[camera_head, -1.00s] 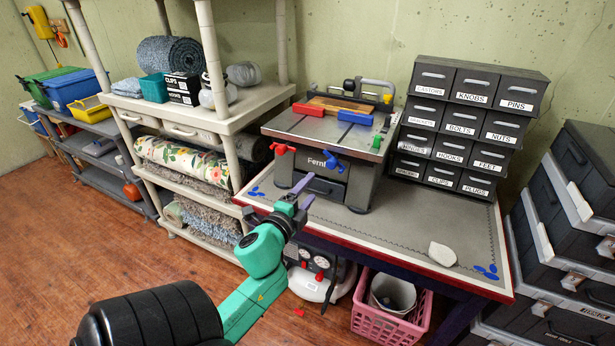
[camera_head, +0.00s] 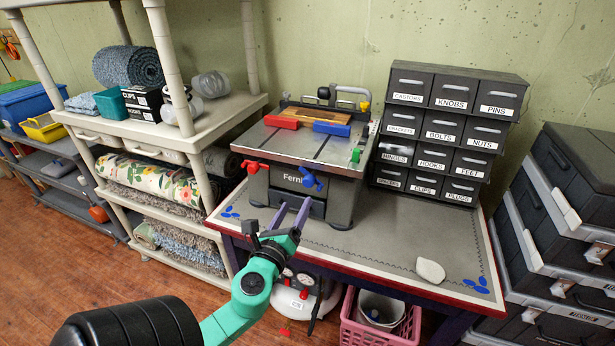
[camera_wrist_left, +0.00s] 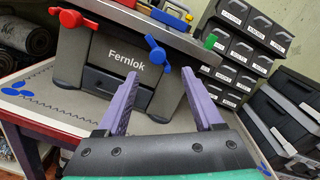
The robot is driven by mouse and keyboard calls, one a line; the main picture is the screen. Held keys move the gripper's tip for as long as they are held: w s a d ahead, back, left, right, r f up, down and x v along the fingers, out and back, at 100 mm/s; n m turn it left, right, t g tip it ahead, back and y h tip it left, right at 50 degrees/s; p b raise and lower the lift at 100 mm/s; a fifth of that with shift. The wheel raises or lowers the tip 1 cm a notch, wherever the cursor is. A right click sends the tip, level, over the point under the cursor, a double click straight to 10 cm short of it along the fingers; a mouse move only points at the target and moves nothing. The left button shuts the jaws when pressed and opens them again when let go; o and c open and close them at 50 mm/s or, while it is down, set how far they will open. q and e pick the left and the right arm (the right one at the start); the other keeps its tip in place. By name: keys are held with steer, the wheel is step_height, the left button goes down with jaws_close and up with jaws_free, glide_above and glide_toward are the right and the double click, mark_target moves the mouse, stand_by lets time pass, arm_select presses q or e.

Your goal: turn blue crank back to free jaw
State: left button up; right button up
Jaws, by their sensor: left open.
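A grey bench machine marked Fernlok (camera_head: 343,200) stands on the workbench. Its blue crank (camera_head: 311,181) is on the front, right of the label, and shows in the left wrist view (camera_wrist_left: 157,54). A red crank (camera_head: 254,167) is at the front left. On top lie a red jaw block (camera_head: 281,122) and a blue jaw block (camera_head: 331,129), with a wooden board (camera_head: 305,115) at them. My left gripper (camera_head: 292,207) is open and empty, in front of and below the blue crank, apparently apart from it; its purple fingers frame the machine front in the wrist view (camera_wrist_left: 160,76). My right gripper is not in view.
A small green part (camera_head: 356,155) is at the machine's right edge. Labelled drawers (camera_head: 455,130) stand right of the machine. A pale stone-like lump (camera_head: 430,270) lies on the workbench (camera_head: 370,255). Shelving (camera_head: 215,115) is at the left; dark cases (camera_head: 565,220) are stacked at right.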

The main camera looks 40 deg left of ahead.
mark_target(307, 184)
arm_select(q)
steer(key=p+x, duration=0.1)
steer(key=x, duration=0.4)
steer(key=shift+w+a+r, duration=0.1)
steer(key=shift+w+a, duration=0.05)
steer(key=shift+w, duration=0.1)
steer(key=x, duration=0.5)
steer(key=shift+w+a+f+p, duration=0.15)
steer(key=shift+w+f+p, duration=0.1)
steer(key=shift+f+p, duration=0.1)
steer(key=shift+c, duration=0.5)
jaws_close()
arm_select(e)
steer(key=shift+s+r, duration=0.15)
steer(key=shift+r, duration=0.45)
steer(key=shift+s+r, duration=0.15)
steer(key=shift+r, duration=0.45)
